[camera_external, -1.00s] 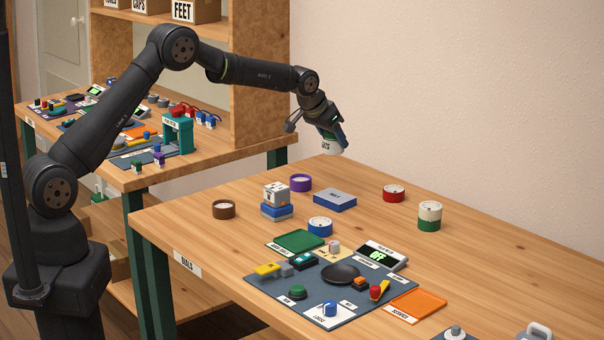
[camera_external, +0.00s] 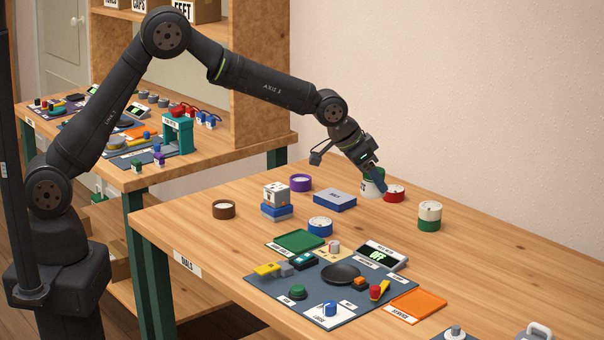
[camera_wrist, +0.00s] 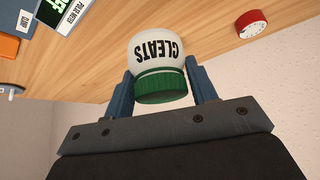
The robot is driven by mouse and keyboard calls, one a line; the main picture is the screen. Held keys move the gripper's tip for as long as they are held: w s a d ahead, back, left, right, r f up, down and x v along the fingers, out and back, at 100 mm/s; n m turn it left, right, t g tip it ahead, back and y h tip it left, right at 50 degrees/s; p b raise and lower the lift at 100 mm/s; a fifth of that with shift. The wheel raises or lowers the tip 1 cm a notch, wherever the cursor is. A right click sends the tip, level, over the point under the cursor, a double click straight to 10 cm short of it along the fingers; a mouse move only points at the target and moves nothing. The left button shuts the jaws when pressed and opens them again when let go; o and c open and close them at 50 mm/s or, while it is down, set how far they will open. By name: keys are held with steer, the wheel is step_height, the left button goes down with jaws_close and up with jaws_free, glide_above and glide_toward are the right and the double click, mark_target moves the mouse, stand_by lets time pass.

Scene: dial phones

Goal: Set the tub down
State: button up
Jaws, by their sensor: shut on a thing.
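The tub is white with a green lid and the word "CLEATS" on it (camera_wrist: 158,50). My gripper (camera_wrist: 162,92) is shut on it, with a blue finger on each side near the green lid. In the external view my gripper (camera_external: 372,180) holds the tub (camera_external: 372,188) low at the far side of the table, just left of a red-sided round tin. The tub is slightly tilted, and I cannot tell whether its bottom touches the table. The fingers partly hide it there.
The red tin (camera_external: 394,192) is close to the tub's right. A blue box (camera_external: 335,199) is to its left. A white-and-green stacked tin (camera_external: 430,216) stands further right. The panel with the black dish (camera_external: 341,274) is nearer the front.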

steer(key=s+m, duration=0.2)
steer(key=s, duration=0.7)
steer(key=shift+g, duration=0.5)
steer(key=w+f, duration=0.2)
steer(key=w, duration=0.1)
steer(key=w+d+f, duration=0.1)
steer(key=w+f, duration=0.1)
steer(key=w, duration=0.2)
steer(key=w+d+f, duration=0.1)
steer(key=w+f, duration=0.2)
steer(key=w, duration=0.1)
steer(key=shift+w+f, duration=0.15)
steer(key=shift+f, duration=1.8)
steer(key=shift+f, duration=0.2)
steer(key=o, duration=1)
